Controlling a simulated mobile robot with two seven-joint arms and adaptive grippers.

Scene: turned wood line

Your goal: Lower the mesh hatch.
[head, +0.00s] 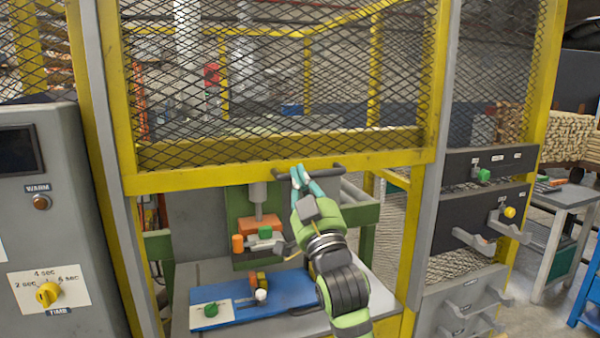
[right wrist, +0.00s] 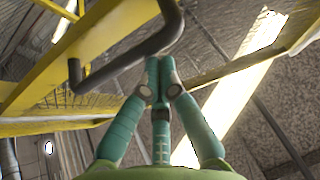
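The mesh hatch (head: 280,148) is a black wire mesh panel in a yellow frame. It stands raised, with its lower yellow bar above the opening of the press bay. A dark bar handle (head: 335,169) is fixed to that lower bar; it also shows in the right wrist view (right wrist: 110,70). My right gripper (head: 298,172) is at the handle, its teal fingertips overlapping it. In the right wrist view, the fingertips (right wrist: 160,62) are drawn together against the bar, with no bar visible between them. Whether they touch it is hard to tell. My left gripper is out of view.
Below the hatch, a blue board (head: 250,298) with small coloured parts lies on a grey table under a green press (head: 240,205). A grey control box (head: 40,225) with a yellow knob stands left. A grey drawer unit (head: 465,300) stands right.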

